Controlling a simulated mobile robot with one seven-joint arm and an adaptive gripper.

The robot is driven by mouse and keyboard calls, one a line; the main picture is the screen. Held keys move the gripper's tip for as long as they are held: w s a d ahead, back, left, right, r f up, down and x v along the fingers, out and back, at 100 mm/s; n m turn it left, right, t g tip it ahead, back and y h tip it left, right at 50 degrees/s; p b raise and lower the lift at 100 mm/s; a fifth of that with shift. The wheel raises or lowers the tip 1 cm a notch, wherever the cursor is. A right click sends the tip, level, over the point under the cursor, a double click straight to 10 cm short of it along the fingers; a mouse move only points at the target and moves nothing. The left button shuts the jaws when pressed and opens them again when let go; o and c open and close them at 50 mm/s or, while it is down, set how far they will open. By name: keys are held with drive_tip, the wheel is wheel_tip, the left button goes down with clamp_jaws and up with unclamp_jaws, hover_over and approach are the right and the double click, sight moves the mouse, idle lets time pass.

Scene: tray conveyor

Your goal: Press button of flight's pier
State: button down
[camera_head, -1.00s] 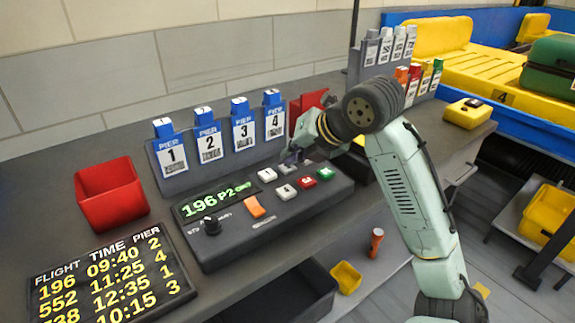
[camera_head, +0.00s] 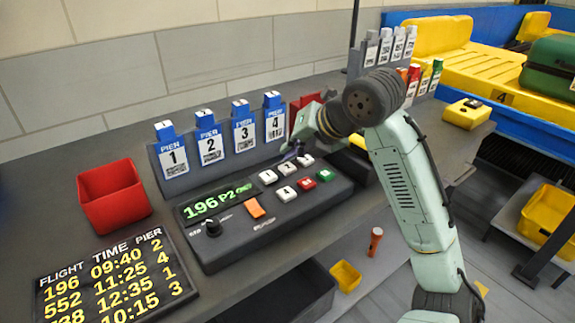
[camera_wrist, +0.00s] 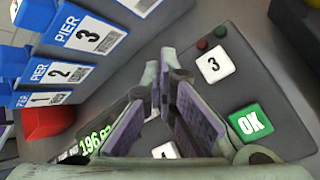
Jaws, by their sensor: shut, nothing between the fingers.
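The dark button panel (camera_head: 265,225) lies on the counter. Its green display (camera_head: 212,203) reads 196 P2 and a short blurred word. It has several white buttons (camera_head: 287,168), a red button (camera_head: 306,183) and a green button (camera_head: 324,175). In the wrist view the green one reads OK (camera_wrist: 249,123) and a white one reads 3 (camera_wrist: 213,65). The flight board (camera_head: 112,280) lists 196 with pier 2, 552 with 4, and others. My gripper (camera_head: 292,151) is shut and empty, just above the panel's back edge; contact is not visible.
A rack (camera_head: 222,150) of blue pier holders 1 to 4 stands behind the panel. A red bin (camera_head: 110,193) is at left. A yellow conveyor with a green case (camera_head: 550,65) is at right. An orange switch (camera_head: 255,207) and a black knob (camera_head: 212,226) sit on the panel.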

sight(292, 166)
drive_tip(key=shift+r+p, duration=1.8)
drive_tip(key=shift+r, duration=0.75)
drive_tip(key=shift+s+f, duration=0.1)
drive_tip(key=shift+f, duration=0.05)
